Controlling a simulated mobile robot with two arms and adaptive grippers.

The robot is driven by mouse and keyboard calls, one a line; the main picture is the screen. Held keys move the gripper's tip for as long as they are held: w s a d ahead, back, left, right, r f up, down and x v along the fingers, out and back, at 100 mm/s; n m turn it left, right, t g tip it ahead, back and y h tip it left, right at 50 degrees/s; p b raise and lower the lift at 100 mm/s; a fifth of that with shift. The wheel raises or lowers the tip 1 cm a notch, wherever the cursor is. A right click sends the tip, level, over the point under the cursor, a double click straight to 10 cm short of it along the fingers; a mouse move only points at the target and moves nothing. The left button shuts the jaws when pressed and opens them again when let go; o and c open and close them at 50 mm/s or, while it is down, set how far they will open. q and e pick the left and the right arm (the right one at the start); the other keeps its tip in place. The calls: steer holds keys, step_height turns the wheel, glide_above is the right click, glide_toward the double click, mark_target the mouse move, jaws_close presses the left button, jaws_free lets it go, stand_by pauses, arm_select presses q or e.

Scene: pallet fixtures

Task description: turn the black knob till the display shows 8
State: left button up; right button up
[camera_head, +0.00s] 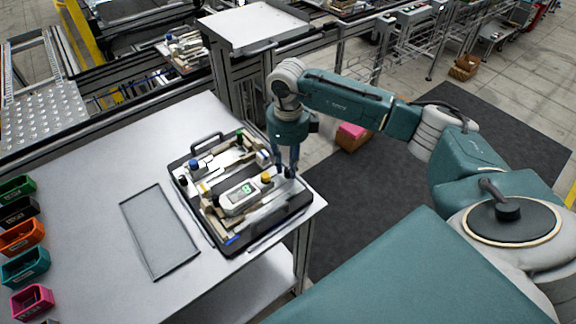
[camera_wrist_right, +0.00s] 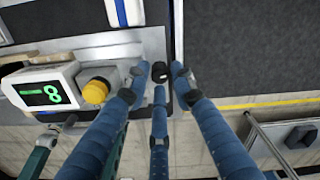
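The black knob (camera_wrist_right: 158,73) is small and round and sits at the right end of a grey plate in the right wrist view. My right gripper (camera_wrist_right: 160,78) has three blue fingers around it, with narrow gaps at the sides; firm contact cannot be made out. In the head view the display box (camera_head: 240,196) sits on the black case, and my right gripper (camera_head: 287,168) points down at the case's right side. The fingers hide the knob there. My left gripper is out of view.
A yellow knob (camera_wrist_right: 96,91) stands close to the display box. The open black case (camera_head: 222,246) holds several other fixtures on the grey table. An empty grey tray (camera_head: 160,232) lies left of it. Coloured bins (camera_head: 22,236) line the left edge.

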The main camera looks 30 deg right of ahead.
mark_target(288, 169)
step_height(288, 169, up, 11)
steer(key=shift+r, duration=0.2)
steer(key=shift+f, duration=0.1)
stand_by(0.5)
